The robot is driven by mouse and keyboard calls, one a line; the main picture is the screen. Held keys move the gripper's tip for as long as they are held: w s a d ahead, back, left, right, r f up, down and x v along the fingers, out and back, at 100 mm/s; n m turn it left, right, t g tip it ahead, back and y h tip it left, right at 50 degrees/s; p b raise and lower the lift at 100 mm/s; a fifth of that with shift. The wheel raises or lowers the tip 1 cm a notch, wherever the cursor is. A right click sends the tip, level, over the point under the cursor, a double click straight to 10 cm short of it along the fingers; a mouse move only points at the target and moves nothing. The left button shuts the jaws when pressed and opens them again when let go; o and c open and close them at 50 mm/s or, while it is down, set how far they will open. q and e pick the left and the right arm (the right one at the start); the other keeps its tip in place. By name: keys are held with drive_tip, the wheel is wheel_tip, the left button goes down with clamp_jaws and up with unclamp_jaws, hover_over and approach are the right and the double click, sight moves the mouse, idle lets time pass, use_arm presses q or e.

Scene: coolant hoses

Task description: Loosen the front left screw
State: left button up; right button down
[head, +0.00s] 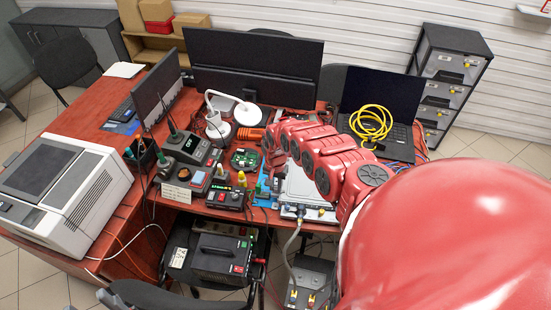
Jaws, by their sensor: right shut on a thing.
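My right arm comes in from the right and reaches over the desk. Its gripper (270,158) is small and low at the arm's far end, over the left side of a flat silver-grey unit (297,187). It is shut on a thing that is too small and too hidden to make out. The arm covers the back and right part of the unit. Hoses or cables come off the unit's front edge. The front left screw is too small to make out. My left gripper is not in view.
Left of the gripper stand a green circuit board (244,157), a soldering station (190,147) and a black bench instrument (226,196). A white lamp (247,114) and a large monitor (252,65) stand behind. A laptop (380,100) with a yellow cable coil (371,122) is at right.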

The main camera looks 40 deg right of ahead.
drive_tip(key=n+b, duration=0.1)
drive_tip(key=n, duration=0.3)
drive_tip(key=shift+d+n, duration=0.1)
drive_tip(key=shift+n, duration=0.3)
drive_tip(key=n, duration=0.3)
drive_tip(key=shift+n+b, duration=0.3)
drive_tip(key=n, duration=0.4)
drive_tip(key=shift+n, duration=2.3)
drive_tip(key=c, duration=0.7)
unclamp_jaws()
